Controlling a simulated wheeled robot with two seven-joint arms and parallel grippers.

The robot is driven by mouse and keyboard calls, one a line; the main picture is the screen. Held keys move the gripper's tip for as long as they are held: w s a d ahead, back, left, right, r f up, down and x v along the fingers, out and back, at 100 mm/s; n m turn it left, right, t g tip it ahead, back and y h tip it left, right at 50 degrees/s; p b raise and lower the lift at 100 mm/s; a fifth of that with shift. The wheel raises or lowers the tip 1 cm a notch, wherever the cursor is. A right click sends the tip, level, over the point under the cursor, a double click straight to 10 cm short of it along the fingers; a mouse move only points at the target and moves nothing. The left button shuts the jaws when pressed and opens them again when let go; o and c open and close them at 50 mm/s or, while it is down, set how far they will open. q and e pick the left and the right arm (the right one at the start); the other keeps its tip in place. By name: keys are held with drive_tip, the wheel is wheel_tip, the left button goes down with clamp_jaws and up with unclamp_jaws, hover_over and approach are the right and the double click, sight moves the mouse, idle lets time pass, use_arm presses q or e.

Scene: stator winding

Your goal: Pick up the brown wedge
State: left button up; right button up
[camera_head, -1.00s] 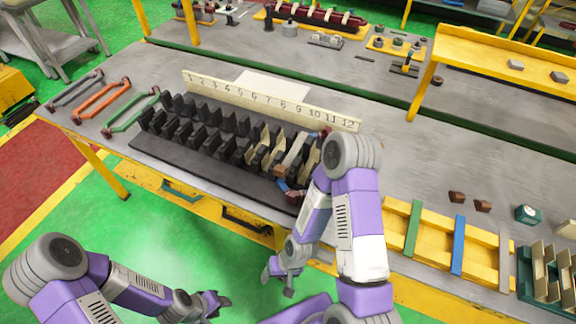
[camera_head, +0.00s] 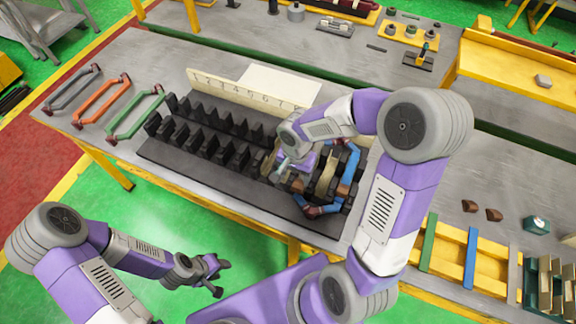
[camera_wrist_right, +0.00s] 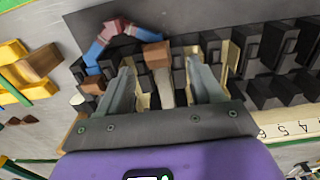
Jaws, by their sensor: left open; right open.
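Two small brown wedges lie on the tabletop at right in the head view, one (camera_head: 469,206) left of the other (camera_head: 494,214). Small brown pieces also show at the left of the right wrist view (camera_wrist_right: 22,120). My right gripper (camera_head: 287,172) is over the black slotted stator block (camera_head: 200,140). In the right wrist view its fingers (camera_wrist_right: 162,88) are spread, with a brown-ended pale strip (camera_wrist_right: 158,55) between them; contact cannot be told. A blue and brown coil (camera_head: 352,165) sits in the block. My left gripper (camera_head: 216,274) is open and empty beyond the table's front edge.
A numbered pale rail (camera_head: 215,85) stands behind the block. Grey, orange (camera_head: 101,99) and green coils lie at left. A yellow rack with green and blue bars (camera_head: 472,258) and a dark green tray (camera_head: 530,290) are at right.

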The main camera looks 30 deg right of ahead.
sight(297, 187)
drive_tip(key=f, duration=0.7)
drive_tip(key=shift+s+d+f, duration=0.15)
drive_tip(key=shift+s+d, duration=0.15)
drive_tip(key=shift+d, duration=0.05)
drive_tip(key=shift+c, duration=0.5)
drive_tip(key=c, duration=1)
drive_tip(key=shift+c, duration=0.2)
wheel_tip(297, 187, up, 10)
drive_tip(key=shift+p, duration=0.4)
